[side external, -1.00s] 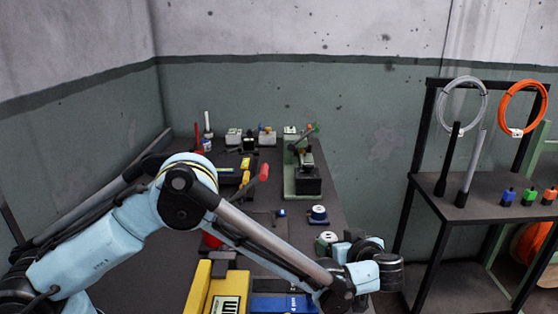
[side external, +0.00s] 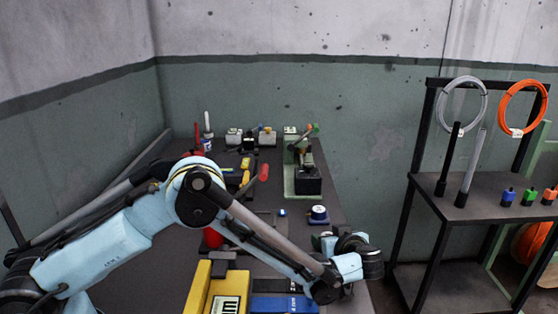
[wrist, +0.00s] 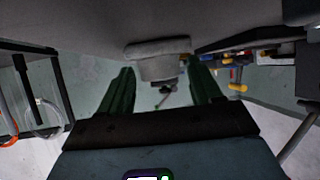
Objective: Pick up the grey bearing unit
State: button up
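In the wrist view, the grey bearing unit (wrist: 158,66) stands on the dark table, which fills the top of this upside-down picture. It has a wide flange and a narrower round body. My gripper (wrist: 162,78) is open, with one green finger on each side of the unit's outline. I see a gap beside the narrow body; I cannot tell whether the fingertips reach around it or stop short. In the side external view, my gripper (side external: 322,240) is low over the table's right edge, and my wrist and fingers hide the unit.
A green press-like fixture (side external: 303,175) stands farther back. A yellow case (side external: 212,290) and blue items (side external: 285,303) lie at the front. A black shelf rack (side external: 480,190) stands right of the table.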

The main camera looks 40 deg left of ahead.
jog(key=c, duration=0.5)
jog(key=shift+r, duration=0.2)
